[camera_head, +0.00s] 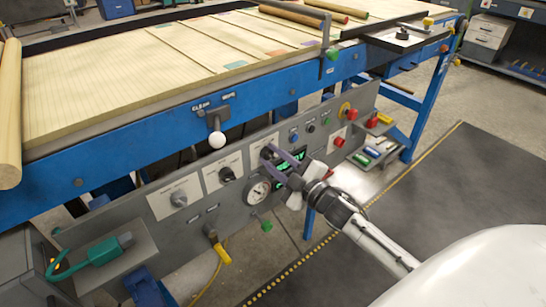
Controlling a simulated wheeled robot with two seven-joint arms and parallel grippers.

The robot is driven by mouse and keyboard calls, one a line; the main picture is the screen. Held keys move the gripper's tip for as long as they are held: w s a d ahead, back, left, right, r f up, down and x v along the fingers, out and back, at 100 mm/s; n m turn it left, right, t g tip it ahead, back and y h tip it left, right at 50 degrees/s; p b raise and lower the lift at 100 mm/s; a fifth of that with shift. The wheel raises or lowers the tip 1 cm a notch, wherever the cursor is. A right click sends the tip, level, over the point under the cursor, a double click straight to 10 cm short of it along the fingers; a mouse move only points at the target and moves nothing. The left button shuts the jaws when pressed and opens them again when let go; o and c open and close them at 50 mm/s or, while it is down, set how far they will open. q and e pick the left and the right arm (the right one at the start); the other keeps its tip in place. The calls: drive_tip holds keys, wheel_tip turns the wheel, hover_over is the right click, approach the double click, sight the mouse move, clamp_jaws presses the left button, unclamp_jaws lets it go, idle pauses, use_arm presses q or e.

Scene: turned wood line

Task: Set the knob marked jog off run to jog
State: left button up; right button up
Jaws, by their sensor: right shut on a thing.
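A grey control panel (212,215) on the front of the blue-framed bench carries a row of knobs on white plates. A grey knob (179,199) is on the left plate and a black knob (227,174) is on the middle one. The right plate (262,146) is partly covered by my right gripper (269,156), which comes in from the lower right. Its fingers are shut on the knob there, which they mostly hide. The plate lettering is too small to read, so I cannot tell which is marked jog off run, nor the held knob's setting. My left gripper is not in view.
A round gauge (258,190) and a green-lit display (290,160) sit close to the gripper. A white ball-ended lever (217,140) stands out above the panel. Red buttons (339,142) are to the right. A green tool (100,250) lies on the left shelf.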

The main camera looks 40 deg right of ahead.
drive_tip(key=shift+n, duration=0.6)
drive_tip(key=o, duration=1.1)
drive_tip(key=shift+c, duration=0.2)
drive_tip(key=shift+s, duration=0.15)
drive_tip(key=shift+s, duration=0.35)
drive_tip(key=s, duration=0.9)
drive_tip(key=shift+s+d, duration=0.15)
drive_tip(key=shift+d, duration=0.25)
